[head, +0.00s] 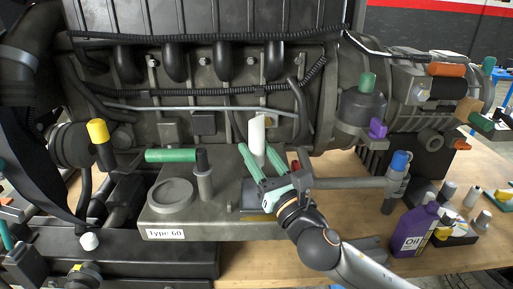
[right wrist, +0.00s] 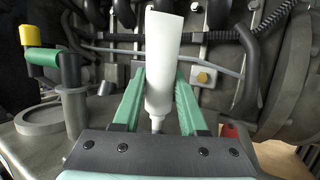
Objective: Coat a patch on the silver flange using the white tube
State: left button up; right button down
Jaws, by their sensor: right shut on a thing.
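The white tube (head: 257,136) stands upright between the green fingers of my right gripper (head: 258,157), which is shut on it. In the right wrist view the tube (right wrist: 163,62) has its broad end up and its narrow nozzle down, between the gripper's fingers (right wrist: 160,95). A round grey flange-like ring (head: 171,195) lies flat on a grey block to the left of the gripper. It also shows at the left of the right wrist view (right wrist: 50,117). I cannot see a coated patch on it. The tube is apart from it. My left gripper is not clearly in view.
The block carries a "Type 60" label (head: 165,233). The engine (head: 330,90) fills the back. A purple oil bottle (head: 411,232) and small bottles stand at right. Wooden table (head: 260,262) shows in front.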

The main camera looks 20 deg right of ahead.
jog(key=shift+s+a+f, duration=0.15)
jog(key=shift+s, duration=0.8)
jog(key=shift+s+a+f, duration=0.1)
jog(key=shift+s+f, duration=0.05)
jog(key=shift+s, duration=0.8)
jog(key=shift+s+a+f, duration=0.15)
jog(key=shift+s, duration=0.8)
jog(key=shift+s+a+r, duration=0.15)
jog(key=shift+s, duration=0.65)
jog(key=shift+s+a+r, duration=0.1)
jog(key=shift+s, duration=0.65)
jog(key=shift+f, duration=0.15)
jog(key=shift+w, duration=0.1)
jog(key=shift+w+d, duration=0.2)
jog(key=shift+w, duration=0.4)
jog(key=shift+w+d, duration=0.3)
jog(key=shift+w, duration=0.7)
jog(key=shift+w+d, duration=0.25)
jog(key=shift+w, duration=0.75)
jog(key=shift+w+d, duration=0.3)
jog(key=shift+w, duration=0.7)
